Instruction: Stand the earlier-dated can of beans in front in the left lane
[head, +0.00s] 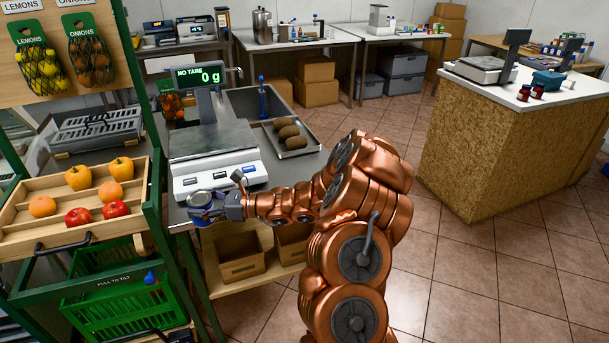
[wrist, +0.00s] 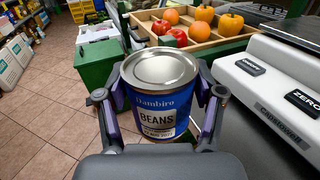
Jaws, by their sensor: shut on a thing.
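A blue can of beans (wrist: 163,103) with a silver lid stands upright between the two fingers of my gripper (wrist: 160,112) in the wrist view. The fingers are shut on its sides. Its label reads BEANS, with a date line below that is too small to read surely. In the head view the can (head: 201,199) is small at the end of my arm, in front of the scale, with my gripper (head: 214,206) around it. I cannot make out the left lane or a second can of beans in either view.
A scale (head: 216,165) reading 0 g stands on the counter behind my gripper. A tray of brown produce (head: 298,144) lies to its right. A wooden tray (head: 25,218) of peppers and fruit is at left on a green rack.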

